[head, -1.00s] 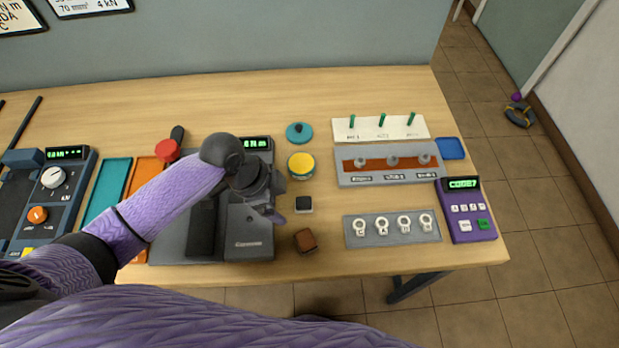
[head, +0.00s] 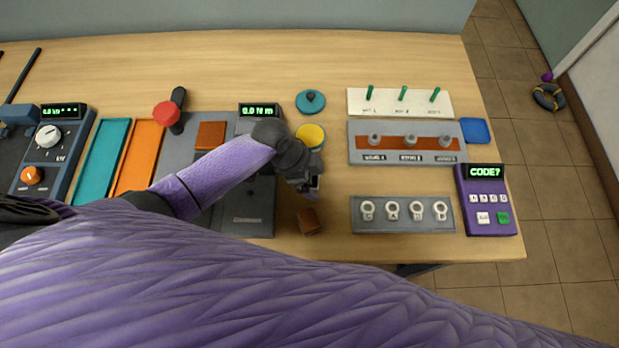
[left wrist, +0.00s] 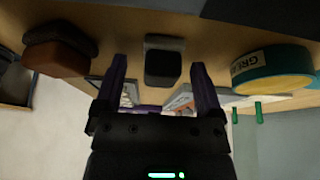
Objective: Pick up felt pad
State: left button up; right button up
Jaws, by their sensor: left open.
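The felt pad appears to be the small dark block with a grey base (left wrist: 163,62) on the table, though its name is not marked. In the left wrist view it lies just beyond and between the fingertips of my left gripper (left wrist: 158,70). In the head view my left gripper (head: 311,187) is over that spot and hides most of the block. The gripper's purple fingers are spread, with nothing held between them. My right gripper is not in view.
A brown block (head: 308,221) lies close by on the near side. A yellow-topped grease tin (head: 311,136) stands just behind the gripper. A grey plate with white rings (head: 403,228) is to the right. Bare wood (head: 333,190) lies between.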

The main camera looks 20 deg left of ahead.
pick_arm(q)
grip_shut()
notch_tip(320, 180, up, 10)
jog(key=p, duration=0.3)
jog(key=shift+r+p, duration=0.1)
jog(key=shift+p, duration=0.25)
jog(key=c, duration=0.8)
grip_release()
grip_shut()
